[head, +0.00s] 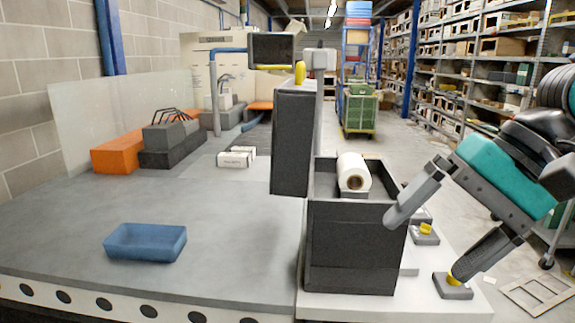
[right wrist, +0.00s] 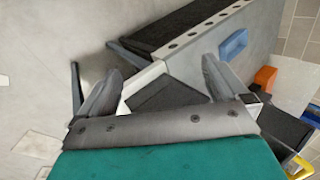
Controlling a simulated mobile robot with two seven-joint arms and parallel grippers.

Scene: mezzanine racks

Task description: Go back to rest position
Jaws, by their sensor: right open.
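My right gripper (head: 428,246) comes in from the right in the head view, with its fingers spread wide and nothing between them. One finger points at the black open bin (head: 350,245) and overlaps its right edge in the picture; I cannot tell whether they touch. The other finger's tip is beside a small grey box with a yellow top (head: 453,291). In the right wrist view the same gripper (right wrist: 161,70) shows two spread fingers with the workbench beyond them. My left gripper is not in view.
A white roll (head: 354,170) stands in the black bin. A blue tray (head: 145,242) sits on the grey bench (head: 60,235). White boxes (head: 236,158) and an orange bin (head: 117,152) are farther back. Racks line the right aisle.

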